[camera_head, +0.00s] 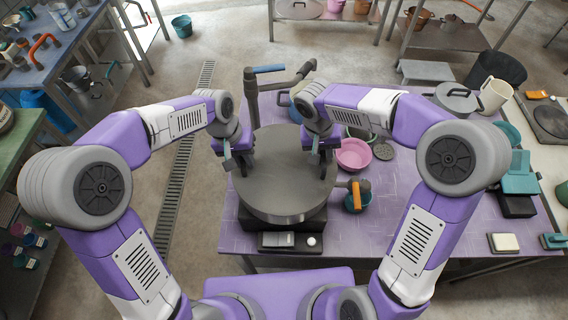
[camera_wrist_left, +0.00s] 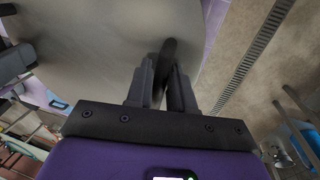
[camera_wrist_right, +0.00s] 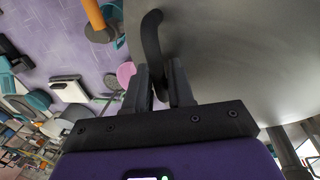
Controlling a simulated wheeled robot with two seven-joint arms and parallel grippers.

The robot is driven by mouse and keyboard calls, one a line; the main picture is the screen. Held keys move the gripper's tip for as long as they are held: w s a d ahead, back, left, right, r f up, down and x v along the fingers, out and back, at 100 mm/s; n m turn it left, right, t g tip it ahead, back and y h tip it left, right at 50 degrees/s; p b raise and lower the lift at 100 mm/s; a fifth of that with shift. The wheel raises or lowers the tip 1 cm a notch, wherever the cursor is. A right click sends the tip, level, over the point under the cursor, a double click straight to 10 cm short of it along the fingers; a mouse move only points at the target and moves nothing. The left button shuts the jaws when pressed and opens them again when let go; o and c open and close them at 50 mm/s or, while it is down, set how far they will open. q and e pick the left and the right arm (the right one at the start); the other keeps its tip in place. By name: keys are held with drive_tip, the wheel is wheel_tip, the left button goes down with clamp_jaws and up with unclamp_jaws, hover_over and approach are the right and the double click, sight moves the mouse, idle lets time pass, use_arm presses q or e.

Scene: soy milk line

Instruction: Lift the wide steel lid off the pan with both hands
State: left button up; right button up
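The wide steel lid (camera_head: 285,170) is a grey disc, roughly level, above a dark stove-like base (camera_head: 300,226). The lid hides the pan, so I cannot tell whether a gap lies between them. My left gripper (camera_head: 233,150) is at the lid's left edge. In the left wrist view its fingers (camera_wrist_left: 164,80) are close on both sides of a dark lid handle (camera_wrist_left: 168,50). My right gripper (camera_head: 322,142) is at the lid's right edge. In the right wrist view its fingers (camera_wrist_right: 160,78) are close around the other dark handle (camera_wrist_right: 151,32).
A pink bowl (camera_head: 354,154) and an orange-handled pot (camera_head: 358,197) stand close to the right of the lid on the purple table (camera_head: 400,225). A blue-handled pipe (camera_head: 268,69) rises behind the lid. A switch panel (camera_head: 290,240) is at the front edge.

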use_arm(q)
drive_tip(key=shift+s, duration=0.1)
use_arm(e)
drive_tip(key=shift+s+f, duration=0.1)
use_arm(q)
clamp_jaws()
use_arm(e)
clamp_jaws()
